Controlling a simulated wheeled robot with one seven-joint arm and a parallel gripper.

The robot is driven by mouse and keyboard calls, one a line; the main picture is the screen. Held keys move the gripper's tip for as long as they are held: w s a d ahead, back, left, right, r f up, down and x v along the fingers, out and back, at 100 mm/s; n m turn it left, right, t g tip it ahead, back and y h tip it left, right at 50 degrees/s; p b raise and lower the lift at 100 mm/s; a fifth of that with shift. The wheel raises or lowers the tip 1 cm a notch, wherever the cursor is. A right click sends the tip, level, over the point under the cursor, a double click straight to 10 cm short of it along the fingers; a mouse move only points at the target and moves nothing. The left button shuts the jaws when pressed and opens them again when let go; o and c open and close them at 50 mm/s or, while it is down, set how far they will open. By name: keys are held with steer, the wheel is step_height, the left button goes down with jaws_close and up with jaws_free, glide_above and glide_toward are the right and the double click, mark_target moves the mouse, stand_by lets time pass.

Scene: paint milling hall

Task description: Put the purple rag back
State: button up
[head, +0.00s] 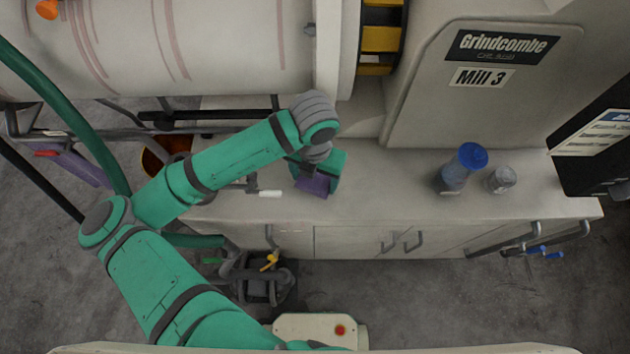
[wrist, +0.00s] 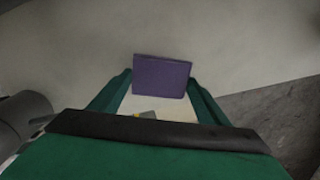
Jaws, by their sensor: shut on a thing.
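The purple rag (head: 314,186) is a flat purple piece at the end of my gripper (head: 322,176), over the left part of the pale counter. In the wrist view the rag (wrist: 162,77) stands upright between the two green fingers of my gripper (wrist: 161,88), which is shut on it. A pale surface lies behind it. I cannot tell whether its lower edge touches the counter. Part of the rag is hidden by my gripper in the head view.
A blue-capped bottle (head: 455,170) and a small clear jar (head: 502,180) stand on the counter (head: 400,200) to the right. A white-handled tool (head: 268,193) lies left of my gripper. Another purple piece (head: 75,165) hangs by a rail at far left. The counter's middle is clear.

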mark_target(315, 181)
steer(key=shift+f, duration=1.55)
steer(key=shift+f, duration=0.15)
steer(key=o, duration=1)
step_height(315, 181, up, 12)
steer(key=shift+r, duration=0.2)
